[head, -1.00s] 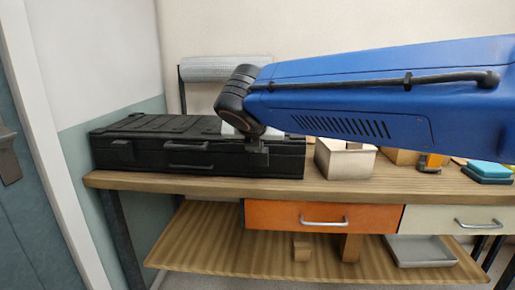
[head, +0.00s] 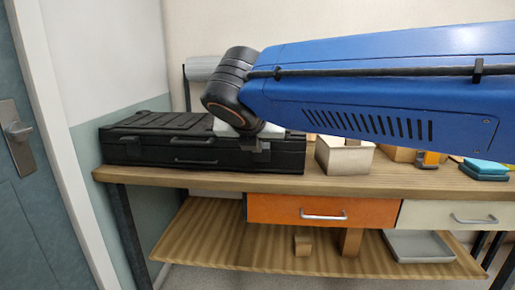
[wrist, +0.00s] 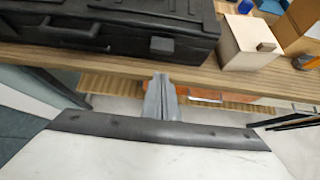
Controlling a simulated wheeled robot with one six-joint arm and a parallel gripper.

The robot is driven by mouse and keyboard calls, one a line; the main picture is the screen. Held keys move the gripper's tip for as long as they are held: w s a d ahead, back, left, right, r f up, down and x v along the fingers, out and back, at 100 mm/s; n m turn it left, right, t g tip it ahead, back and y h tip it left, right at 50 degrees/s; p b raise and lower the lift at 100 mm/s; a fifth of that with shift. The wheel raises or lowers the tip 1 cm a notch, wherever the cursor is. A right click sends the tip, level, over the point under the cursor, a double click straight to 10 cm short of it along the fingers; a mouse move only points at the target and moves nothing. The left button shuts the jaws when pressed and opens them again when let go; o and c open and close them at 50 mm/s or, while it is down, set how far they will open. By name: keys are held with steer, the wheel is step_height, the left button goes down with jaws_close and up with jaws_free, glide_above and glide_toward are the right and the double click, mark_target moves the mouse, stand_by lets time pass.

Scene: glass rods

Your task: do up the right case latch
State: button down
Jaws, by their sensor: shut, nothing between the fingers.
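The black case (head: 170,128) lies closed on the bench, with a handle (head: 195,161) at the middle of its front. It also fills the top left of the wrist view (wrist: 130,12). The right case latch (wrist: 161,45) is a small dark block on the case front, right of the handle. In the head view, my wrist partly covers that area. My gripper (wrist: 160,78) is shut and empty, with its grey fingers pointing at the case just below the latch in the picture. I cannot tell whether they touch it.
An orange drawer (head: 275,209) and a lower shelf (head: 225,250) are below. A door (head: 20,180) stands at the left.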

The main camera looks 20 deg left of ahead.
steer(key=shift+v, duration=2)
steer(key=shift+s+f, duration=0.1)
steer(key=shift+f, duration=0.05)
